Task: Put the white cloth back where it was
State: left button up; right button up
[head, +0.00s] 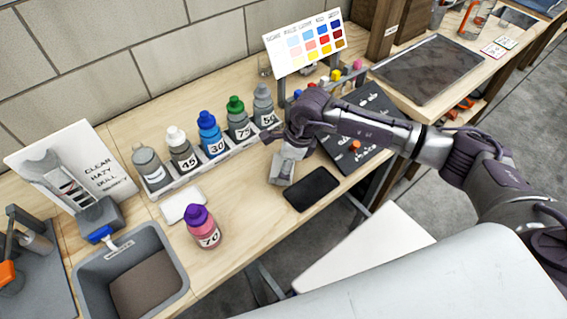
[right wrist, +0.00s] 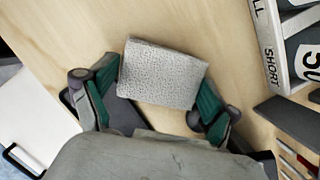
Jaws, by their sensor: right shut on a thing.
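The white cloth (right wrist: 162,73) is a folded, textured, greyish-white pad between the two green-lined fingers of my right gripper (right wrist: 155,98). The gripper is shut on it. In the head view the cloth (head: 281,170) shows under my right gripper (head: 290,154), low over the wooden bench or touching it; I cannot tell which. It is between the bottle rack (head: 213,170) and a black rectangular pad (head: 312,189). My left gripper is not in view.
A flat white pad (head: 184,206) lies left, beside a pink bottle with a purple cap (head: 204,228). Several numbered bottles stand in the rack. A grey bin (head: 174,250) is at front left. A dark board (head: 372,122) and a colour chart (head: 305,42) are behind and right.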

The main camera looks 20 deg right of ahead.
jog(key=shift+f, duration=0.25)
jog(key=o, duration=0.9)
jog(key=shift+c, duration=0.2)
jog(key=shift+r, duration=0.15)
jog(key=shift+r+p, duration=0.25)
jog(key=shift+p, duration=0.05)
jog(key=shift+d+r, duration=0.1)
jog(key=shift+r, duration=0.2)
jog(key=shift+s+d+r+b, duration=0.25)
jog(key=shift+d+r+b, duration=0.25)
jog(key=shift+s+d+r+b, duration=0.2)
jog(key=shift+d+r+b, duration=0.25)
jog(key=shift+r, duration=0.05)
jog(key=s+d, duration=0.1)
jog(key=d, duration=0.1)
jog(key=s+d+b, duration=0.1)
jog(key=d, duration=0.2)
jog(key=s+d+b, duration=0.1)
jog(key=s+d, duration=0.1)
jog(key=d, duration=0.1)
jog(key=shift+d, duration=0.1)
jog(key=shift+s+d+r+b, duration=0.2)
jog(key=shift+s+d+b, duration=0.15)
jog(key=shift+d, duration=0.3)
